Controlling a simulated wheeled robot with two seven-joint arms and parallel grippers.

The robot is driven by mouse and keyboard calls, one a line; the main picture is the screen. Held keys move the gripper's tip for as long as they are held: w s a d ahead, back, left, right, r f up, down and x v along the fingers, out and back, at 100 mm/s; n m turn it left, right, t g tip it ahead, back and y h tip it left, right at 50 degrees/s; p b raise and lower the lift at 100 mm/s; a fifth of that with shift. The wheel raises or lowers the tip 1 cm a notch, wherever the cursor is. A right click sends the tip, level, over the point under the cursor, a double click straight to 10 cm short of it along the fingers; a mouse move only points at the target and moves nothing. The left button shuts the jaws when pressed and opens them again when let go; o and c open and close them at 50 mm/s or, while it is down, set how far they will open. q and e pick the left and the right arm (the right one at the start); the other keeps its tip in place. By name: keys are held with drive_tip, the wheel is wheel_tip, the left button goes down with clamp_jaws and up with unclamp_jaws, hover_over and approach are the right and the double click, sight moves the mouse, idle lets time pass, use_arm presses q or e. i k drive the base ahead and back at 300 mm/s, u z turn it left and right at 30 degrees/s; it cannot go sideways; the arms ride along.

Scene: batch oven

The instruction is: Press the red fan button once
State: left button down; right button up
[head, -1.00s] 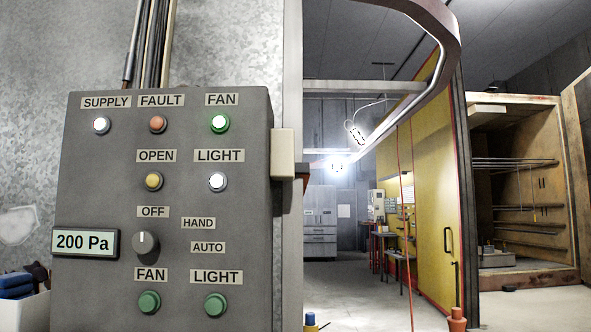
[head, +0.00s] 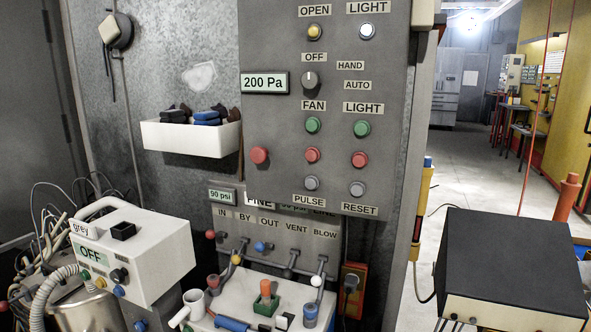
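The grey control panel (head: 290,125) hangs on the wall in the middle of the head view. Under its FAN label (head: 313,105) sit a green button (head: 313,125) and, right below it, the red fan button (head: 312,155). A second red button (head: 359,159) is in the LIGHT column to the right. Neither of my grippers is in view, and nothing covers the red fan button.
Below the panel is a bench with valves and a cup (head: 194,303). A white box marked OFF (head: 130,255) stands at left, with cables and a hose beside it. A dark box (head: 512,265) stands at lower right. A white bin (head: 192,137) hangs left of the panel.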

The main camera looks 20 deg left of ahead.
sight(312, 154)
drive_tip(key=k, duration=0.8)
drive_tip(key=u, duration=0.65)
drive_tip(key=i, duration=1.65)
drive_tip(key=z, duration=0.65)
